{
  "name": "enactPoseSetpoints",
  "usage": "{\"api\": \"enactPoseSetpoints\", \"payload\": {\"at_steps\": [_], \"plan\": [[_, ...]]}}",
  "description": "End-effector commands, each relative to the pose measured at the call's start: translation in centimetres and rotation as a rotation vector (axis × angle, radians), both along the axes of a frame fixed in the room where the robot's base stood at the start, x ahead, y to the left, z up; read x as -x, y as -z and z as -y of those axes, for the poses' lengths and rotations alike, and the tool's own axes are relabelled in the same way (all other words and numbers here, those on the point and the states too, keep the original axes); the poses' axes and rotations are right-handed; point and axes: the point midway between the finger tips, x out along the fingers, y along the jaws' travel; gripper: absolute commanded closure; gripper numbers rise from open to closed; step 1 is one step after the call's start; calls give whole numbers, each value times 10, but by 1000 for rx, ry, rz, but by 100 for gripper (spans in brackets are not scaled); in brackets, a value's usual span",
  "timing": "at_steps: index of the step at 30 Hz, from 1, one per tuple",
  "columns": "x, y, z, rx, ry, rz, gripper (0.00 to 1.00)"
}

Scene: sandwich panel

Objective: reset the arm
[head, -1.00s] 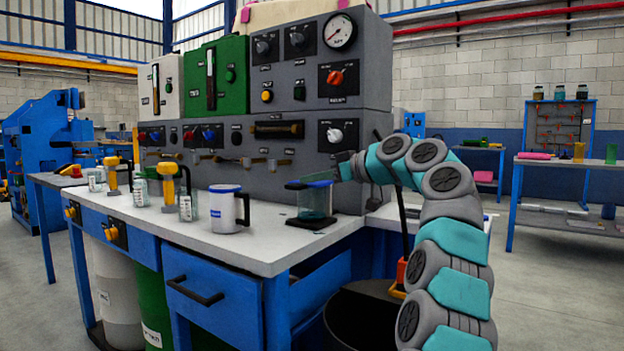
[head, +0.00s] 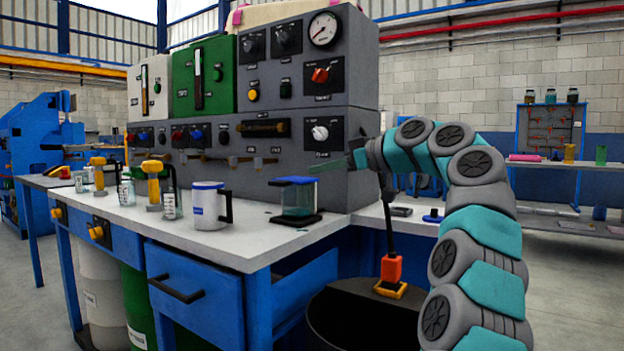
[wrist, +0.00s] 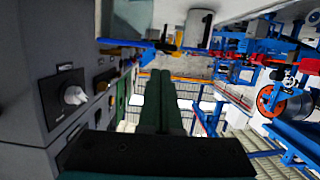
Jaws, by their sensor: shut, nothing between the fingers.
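My gripper (head: 325,168) is at the end of my grey and teal arm, right of the table's middle in the head view. Its dark green fingers point left, in front of the grey control panel (head: 360,125) and above the height of the blue-lidded clear container (head: 297,200). The fingers look apart from the container. In the wrist view the two fingers (wrist: 160,85) lie side by side, shut with nothing between them. The panel's white knob (wrist: 75,95) shows left of them.
The white worktable (head: 250,240) holds a white mug (head: 208,205) and yellow-topped dispensers (head: 152,180). A black bin (head: 360,320) stands below my arm, with an orange-ended item (head: 391,268) above it. A shelf with jars (head: 550,97) stands at the far right.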

Motion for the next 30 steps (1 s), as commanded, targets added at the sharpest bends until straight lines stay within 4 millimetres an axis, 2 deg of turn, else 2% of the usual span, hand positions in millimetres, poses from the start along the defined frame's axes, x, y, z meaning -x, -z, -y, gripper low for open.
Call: {"api": "enactPoseSetpoints", "payload": {"at_steps": [5, 11, 14, 20, 24, 30], "plan": [[14, -5, 11, -1, 1, -5, 100], [27, 6, 3, -7, -7, -108, 100], [40, 23, -6, -2, -9, -206, 100], [77, 65, -24, 38, 9, -409, 100], [110, 103, -33, 92, 39, -544, 100], [166, 164, -34, 189, 114, -723, 100]]}}
